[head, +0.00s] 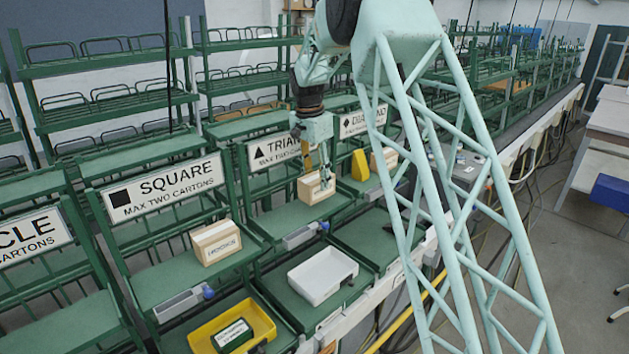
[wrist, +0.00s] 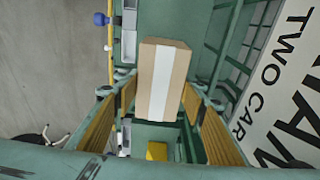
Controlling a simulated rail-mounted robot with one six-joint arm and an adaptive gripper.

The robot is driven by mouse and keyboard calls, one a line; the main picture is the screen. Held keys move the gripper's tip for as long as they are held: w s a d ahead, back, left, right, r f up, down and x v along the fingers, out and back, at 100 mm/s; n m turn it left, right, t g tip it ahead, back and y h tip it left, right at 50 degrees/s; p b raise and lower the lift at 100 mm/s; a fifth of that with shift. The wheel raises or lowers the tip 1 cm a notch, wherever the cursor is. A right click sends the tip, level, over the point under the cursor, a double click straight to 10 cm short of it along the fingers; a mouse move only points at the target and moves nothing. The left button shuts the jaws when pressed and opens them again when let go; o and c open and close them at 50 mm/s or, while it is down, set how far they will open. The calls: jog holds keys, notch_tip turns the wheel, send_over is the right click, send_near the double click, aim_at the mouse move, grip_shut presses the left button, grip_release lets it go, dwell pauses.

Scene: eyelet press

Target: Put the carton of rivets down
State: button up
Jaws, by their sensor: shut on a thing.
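My gripper (head: 324,180) is shut on a light brown carton (head: 312,190) in front of the TRIANGLE sign (head: 275,151), at the green triangle shelf (head: 292,215). In the wrist view the carton (wrist: 154,85), with a white band along it, sits between my gripper's two finger pads (wrist: 158,92). The carton is close above the shelf or on it; I cannot tell whether it touches. No label on it can be read.
A carton marked HOOKS (head: 215,243) stands on the square shelf (head: 160,270). Another carton (head: 384,160) and a yellow block (head: 360,165) are on the diamond side. An empty white tray (head: 322,276) and a yellow tray (head: 200,337) with a green box lie in front.

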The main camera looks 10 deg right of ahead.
jog(key=shift+w+d, duration=0.35)
jog(key=shift+w, duration=0.5)
jog(key=shift+w, duration=0.15)
jog(key=shift+w+d, duration=0.15)
jog(key=shift+f+p, duration=0.5)
jog(key=shift+f, duration=1.25)
jog(key=shift+f, duration=0.1)
jog(key=o, duration=1.3)
jog(key=shift+c, duration=0.2)
jog(key=shift+f, duration=0.1)
jog(key=shift+s+a+r+b, duration=0.15)
jog(key=shift+a+r, duration=0.05)
jog(key=shift+r, duration=1.85)
jog(key=shift+s+a+r+b, duration=0.15)
jog(key=shift+a+r, duration=0.05)
jog(key=shift+r, duration=1.8)
jog(key=shift+s+a+r+b, duration=0.15)
jog(key=shift+a+r, duration=0.05)
jog(key=shift+r, duration=1.85)
